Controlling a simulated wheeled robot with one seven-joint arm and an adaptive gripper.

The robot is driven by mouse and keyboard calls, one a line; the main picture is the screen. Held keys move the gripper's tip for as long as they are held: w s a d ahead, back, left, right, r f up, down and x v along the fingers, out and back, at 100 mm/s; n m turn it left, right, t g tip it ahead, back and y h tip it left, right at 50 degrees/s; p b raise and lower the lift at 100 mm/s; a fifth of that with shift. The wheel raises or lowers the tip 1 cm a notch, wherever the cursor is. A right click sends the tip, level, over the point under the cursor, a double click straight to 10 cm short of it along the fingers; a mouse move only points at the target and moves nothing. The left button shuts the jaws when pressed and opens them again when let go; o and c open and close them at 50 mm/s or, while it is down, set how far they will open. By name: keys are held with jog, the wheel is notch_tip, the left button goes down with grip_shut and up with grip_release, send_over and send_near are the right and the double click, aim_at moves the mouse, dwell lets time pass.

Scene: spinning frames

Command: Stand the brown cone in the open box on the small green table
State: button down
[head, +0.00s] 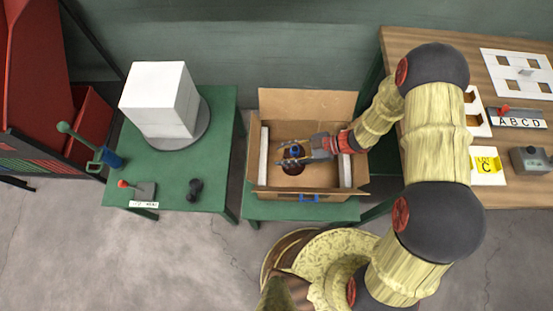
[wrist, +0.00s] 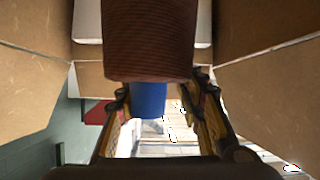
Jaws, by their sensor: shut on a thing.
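The brown cone (head: 292,168) is inside the open cardboard box (head: 326,196), left of its middle. Its blue end (wrist: 149,98) is between my fingers in the wrist view, and its wide brown body (wrist: 148,45) fills the upper middle there. My gripper (head: 291,155) reaches in from the right and is shut on the cone. From above, the cone looks about upright with its blue end up. I cannot tell whether its base touches the box floor. The box stands on the small green table (head: 262,210) with its flaps open.
White pads (head: 264,158) line the box's left and right sides. A green table to the left bears a white block (head: 160,98) on a grey disc, and small tools. A wooden table (head: 515,197) with boards and a yellow-labelled card stands at the right.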

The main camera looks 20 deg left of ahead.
jog(key=a+f+b, duration=0.3)
jog(key=f, duration=0.4)
jog(key=shift+w+a+f, duration=0.2)
jog(key=shift+w+a, duration=0.05)
jog(key=shift+w, duration=0.15)
jog(key=shift+f+b, duration=0.4)
jog(key=shift+f, duration=0.2)
jog(key=c, duration=1.2)
grip_release()
jog(key=shift+o, duration=0.3)
